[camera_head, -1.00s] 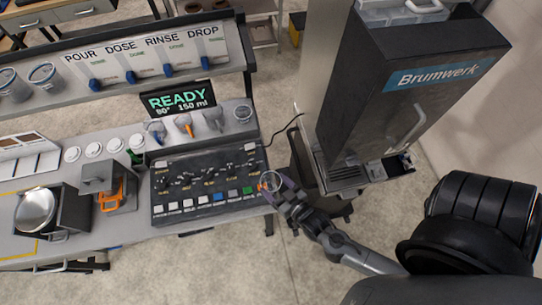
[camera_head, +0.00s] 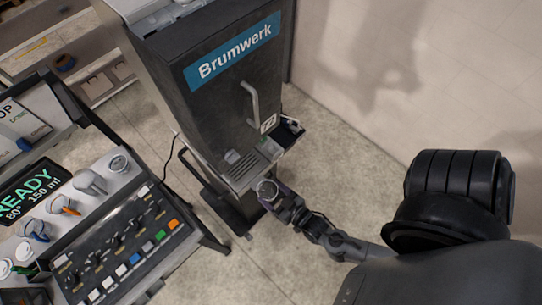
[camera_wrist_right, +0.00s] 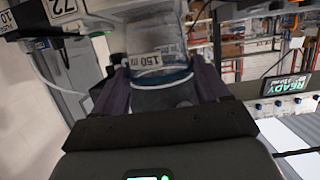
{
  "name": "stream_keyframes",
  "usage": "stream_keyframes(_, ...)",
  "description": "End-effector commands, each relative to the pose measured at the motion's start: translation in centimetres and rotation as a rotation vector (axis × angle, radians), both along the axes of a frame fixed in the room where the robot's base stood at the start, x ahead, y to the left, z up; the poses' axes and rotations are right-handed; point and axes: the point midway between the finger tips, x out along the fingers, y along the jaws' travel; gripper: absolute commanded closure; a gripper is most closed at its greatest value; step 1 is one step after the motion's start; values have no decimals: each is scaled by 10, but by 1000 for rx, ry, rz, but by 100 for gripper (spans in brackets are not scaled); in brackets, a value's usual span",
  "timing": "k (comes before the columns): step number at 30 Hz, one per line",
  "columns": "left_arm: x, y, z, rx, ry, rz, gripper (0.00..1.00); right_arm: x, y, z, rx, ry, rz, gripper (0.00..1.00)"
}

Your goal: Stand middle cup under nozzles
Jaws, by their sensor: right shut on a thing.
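A clear cup (camera_head: 267,190) is in my right gripper (camera_head: 278,199), just in front of the Brumwerk machine (camera_head: 225,100). The right wrist view shows the cup (camera_wrist_right: 160,72) between the two fingers of the right gripper (camera_wrist_right: 162,88), which are shut on its sides. A label reading 150 ml and a blue band show on the cup. The machine's small drip tray (camera_head: 240,169) lies just beyond and left of the cup in the head view. The nozzles cannot be made out clearly. My left gripper is not in view.
A control panel (camera_head: 122,247) with knobs and coloured buttons stands at the lower left, with the READY display (camera_head: 36,192) behind it. A black cable (camera_head: 168,160) runs between bench and machine. The floor right of the machine is clear.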

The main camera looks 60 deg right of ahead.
Motion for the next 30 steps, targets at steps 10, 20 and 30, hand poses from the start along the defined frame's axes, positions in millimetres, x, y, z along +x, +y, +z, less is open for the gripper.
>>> stream_keyframes(10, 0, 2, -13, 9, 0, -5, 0, 27, -6, -3, -2, -3, 0, 59)
stream_keyframes(20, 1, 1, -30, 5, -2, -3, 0, 66, -15, -5, -1, -4, -1, 59)
stream_keyframes(30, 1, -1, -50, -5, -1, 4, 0, 105, -24, -8, -2, -4, 0, 59)
